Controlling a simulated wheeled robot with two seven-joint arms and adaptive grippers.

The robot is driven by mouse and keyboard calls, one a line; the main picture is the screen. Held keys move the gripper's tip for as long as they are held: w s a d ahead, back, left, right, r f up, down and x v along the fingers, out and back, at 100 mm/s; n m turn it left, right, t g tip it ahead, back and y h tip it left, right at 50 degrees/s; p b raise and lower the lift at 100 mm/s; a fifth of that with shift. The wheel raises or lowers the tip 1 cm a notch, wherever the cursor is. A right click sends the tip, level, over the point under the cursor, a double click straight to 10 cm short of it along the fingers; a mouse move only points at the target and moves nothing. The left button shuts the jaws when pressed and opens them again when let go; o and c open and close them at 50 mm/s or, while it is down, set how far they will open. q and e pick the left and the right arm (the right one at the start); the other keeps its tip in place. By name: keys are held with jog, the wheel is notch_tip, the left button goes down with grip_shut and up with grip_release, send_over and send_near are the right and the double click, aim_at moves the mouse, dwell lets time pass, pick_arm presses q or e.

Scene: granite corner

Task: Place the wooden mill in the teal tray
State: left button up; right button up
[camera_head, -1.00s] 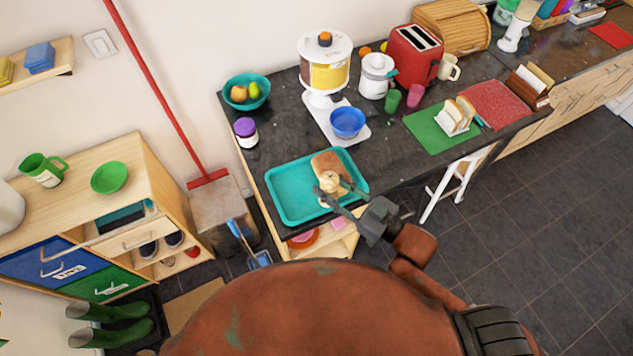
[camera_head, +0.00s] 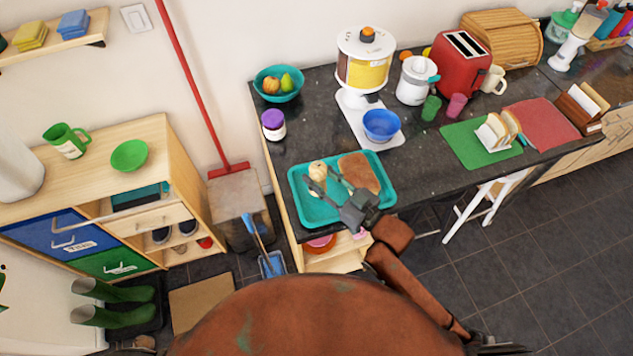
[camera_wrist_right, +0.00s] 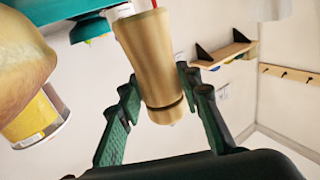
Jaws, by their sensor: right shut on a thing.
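The wooden mill (camera_head: 317,170) is seen from above over the left part of the teal tray (camera_head: 298,199). In the right wrist view the mill (camera_wrist_right: 148,58) is pale wood with a dark ring, between the fingers. My right gripper (camera_head: 325,183) is shut on it. I cannot tell whether the mill's base touches the tray; its lower part is hidden in the head view. A brown bread loaf (camera_head: 358,173) lies in the tray, right of the mill.
A purple-lidded jar (camera_head: 273,125) stands behind the tray. A white dispenser (camera_head: 365,60) with a blue bowl (camera_head: 381,125) and a teal fruit bowl (camera_head: 278,84) are farther back. The dark counter right of the tray is clear up to the green board (camera_head: 478,146).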

jog(key=shift+w+a+f, duration=0.3)
jog(key=shift+f, duration=0.15)
jog(key=shift+f+b, duration=0.4)
jog(key=shift+f, duration=1.2)
jog(key=shift+f, duration=0.15)
jog(key=o, duration=1.3)
jog(key=shift+c, duration=0.2)
jog(key=shift+d, duration=0.1)
jog(key=v, duration=1.1)
jog(key=shift+s+d, duration=0.25)
